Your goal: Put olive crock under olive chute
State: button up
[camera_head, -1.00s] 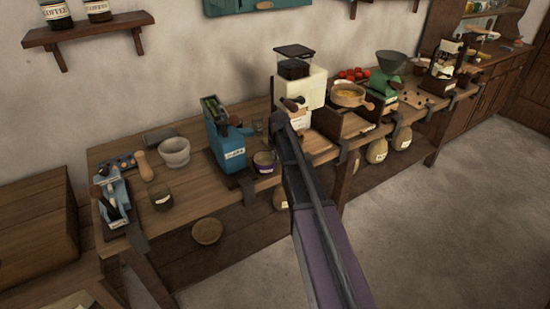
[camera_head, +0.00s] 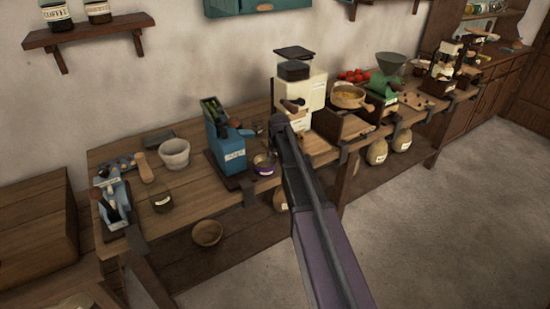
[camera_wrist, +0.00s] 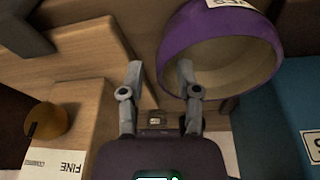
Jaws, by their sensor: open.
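A dark olive-brown crock (camera_head: 161,202) with a pale label stands near the bench's front edge at the left; its label is too small to read. My gripper (camera_wrist: 159,66) is open and empty in the wrist view. A purple crock (camera_wrist: 222,38) with a cream inside is close to it, its rim beside and behind the right finger; contact cannot be told. The purple crock also shows by the tall blue machine (camera_head: 224,150) in the head view, partly hidden. I cannot tell which machine has the olive chute.
A pale mortar (camera_head: 174,154) is behind the olive crock.

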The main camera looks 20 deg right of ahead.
jog(key=p+v, duration=1.1)
jog(key=v, duration=0.1)
jog(key=shift+p, duration=0.35)
jog(key=shift+r, duration=0.15)
jog(key=shift+s, duration=0.1)
dwell(0.6)
jog(key=s+a+g, duration=0.1)
jog(key=s+a, duration=0.3)
jog(key=s, duration=0.9)
jog(key=s+a+m+g, duration=0.1)
jog(key=s+a, duration=0.3)
jog(key=s, duration=0.9)
jog(key=shift+s+a+f+m+g, duration=0.2)
jog(key=shift+s+f+m+g, duration=0.1)
jog(key=shift+s+f+g, duration=0.1)
jog(key=shift+c, duration=0.6)
jog(key=shift+a+r, duration=0.1)
